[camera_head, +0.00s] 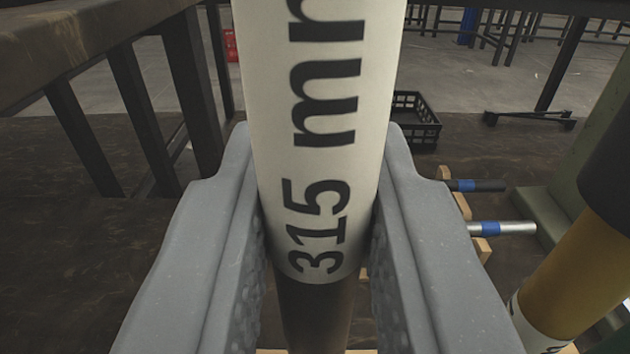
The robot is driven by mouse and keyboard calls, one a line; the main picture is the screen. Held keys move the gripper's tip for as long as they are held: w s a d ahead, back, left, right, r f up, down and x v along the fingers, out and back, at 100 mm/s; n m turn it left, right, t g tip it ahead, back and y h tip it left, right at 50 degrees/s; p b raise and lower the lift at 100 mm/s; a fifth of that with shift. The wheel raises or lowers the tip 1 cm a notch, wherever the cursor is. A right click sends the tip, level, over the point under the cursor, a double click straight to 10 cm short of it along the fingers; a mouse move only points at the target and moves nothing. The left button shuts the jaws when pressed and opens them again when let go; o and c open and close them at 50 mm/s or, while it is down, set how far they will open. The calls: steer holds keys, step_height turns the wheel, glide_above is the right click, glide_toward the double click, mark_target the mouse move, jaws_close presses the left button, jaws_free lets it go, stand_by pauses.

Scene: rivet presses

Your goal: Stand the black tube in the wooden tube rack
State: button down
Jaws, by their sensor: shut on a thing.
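The black tube (316,318) is between the two grey fingers of my gripper (318,190), which is shut on it. A wide white label reading "315 mm" wraps the tube, and its dark surface shows below the label. The tube runs from the top edge to the bottom edge of the view, so both ends are out of sight. Light wooden parts (481,246) show behind the right finger, and slivers of wood show low between and beside the fingers. I cannot tell whether these belong to the tube rack, as the fingers and tube hide most of them.
A thick yellow-brown cylinder (580,275) with a dark top stands at lower right. A silver rod (505,228) and a dark rod (480,185), both with blue bands, stick out at the wooden parts. A black crate (414,118) lies behind. A dark-legged bench (75,50) is at left.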

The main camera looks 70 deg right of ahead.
step_height(320, 180, down, 8)
steer(key=b, duration=0.1)
steer(key=shift+f+b, duration=0.25)
steer(key=shift+b, duration=0.05)
stand_by(3.4)
steer(key=c, duration=1.2)
jaws_free()
steer(key=p+v, duration=0.2)
steer(key=v, duration=1.1)
steer(key=shift+s+a, duration=0.15)
steer(key=shift+a, duration=0.2)
